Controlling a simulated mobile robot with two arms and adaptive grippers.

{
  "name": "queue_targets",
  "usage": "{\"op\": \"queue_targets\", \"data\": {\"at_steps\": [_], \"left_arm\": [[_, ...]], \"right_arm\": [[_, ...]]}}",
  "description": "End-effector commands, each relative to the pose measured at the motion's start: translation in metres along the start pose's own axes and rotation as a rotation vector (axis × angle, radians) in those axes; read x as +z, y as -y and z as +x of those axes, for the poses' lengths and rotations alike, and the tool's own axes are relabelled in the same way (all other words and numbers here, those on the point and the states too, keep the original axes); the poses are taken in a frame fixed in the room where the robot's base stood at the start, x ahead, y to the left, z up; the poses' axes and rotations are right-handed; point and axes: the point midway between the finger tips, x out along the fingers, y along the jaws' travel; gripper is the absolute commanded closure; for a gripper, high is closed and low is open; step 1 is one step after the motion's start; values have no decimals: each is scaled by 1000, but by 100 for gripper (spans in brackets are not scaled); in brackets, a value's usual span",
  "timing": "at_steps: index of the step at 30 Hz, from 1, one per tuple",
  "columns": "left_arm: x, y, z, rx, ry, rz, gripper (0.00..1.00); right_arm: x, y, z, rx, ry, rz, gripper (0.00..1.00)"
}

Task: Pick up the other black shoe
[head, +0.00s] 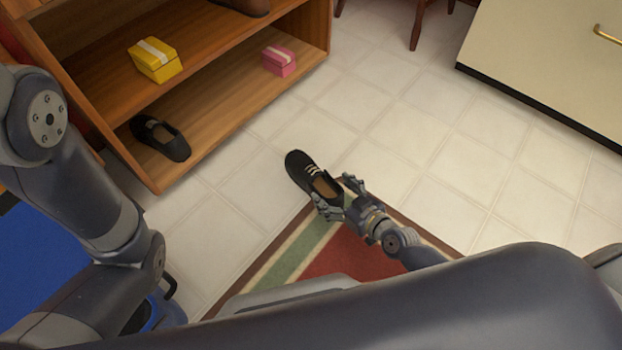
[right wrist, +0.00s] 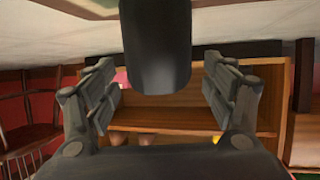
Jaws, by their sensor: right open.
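A black shoe (head: 298,165) with light laces lies on the tiled floor by the rug's edge, its toe pointing to the upper left. My right gripper (head: 338,195) is open at the shoe's heel end, with one finger on each side. In the right wrist view the dark shoe (right wrist: 155,45) shows between the two open fingers (right wrist: 160,90); whether they touch it I cannot tell. A second black shoe (head: 172,143) sits on the bottom shelf at the left. My left arm shows at the left, but its gripper does not.
A wooden shelf unit (head: 225,125) stands at the upper left, holding a yellow box (head: 155,62) and a pink box (head: 279,62). A striped rug (head: 300,250) lies under my right arm. A cream cabinet (head: 545,60) stands at the upper right. The tiled floor between is clear.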

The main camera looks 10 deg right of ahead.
Motion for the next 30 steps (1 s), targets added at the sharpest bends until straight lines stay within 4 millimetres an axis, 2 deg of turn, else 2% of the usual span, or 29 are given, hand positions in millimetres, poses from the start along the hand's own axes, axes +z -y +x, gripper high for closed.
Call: {"op": "queue_targets", "data": {"at_steps": [8,12,21,22,27,29,30], "left_arm": [[-9,-6,-27,0,1,0,10],[-11,-7,-33,1,1,0,10],[-11,-7,-32,1,1,0,10],[-11,-7,-32,1,1,0,10],[-11,-7,-32,1,1,0,10],[-11,-7,-32,1,1,0,10],[-11,-7,-32,1,1,0,10]], "right_arm": [[13,0,31,1,-2,3,23],[10,0,47,2,-3,2,23],[9,0,52,0,0,0,23],[9,0,52,0,0,0,26],[9,0,52,0,0,0,64],[9,0,52,0,0,0,78],[9,0,52,0,0,0,80]]}}
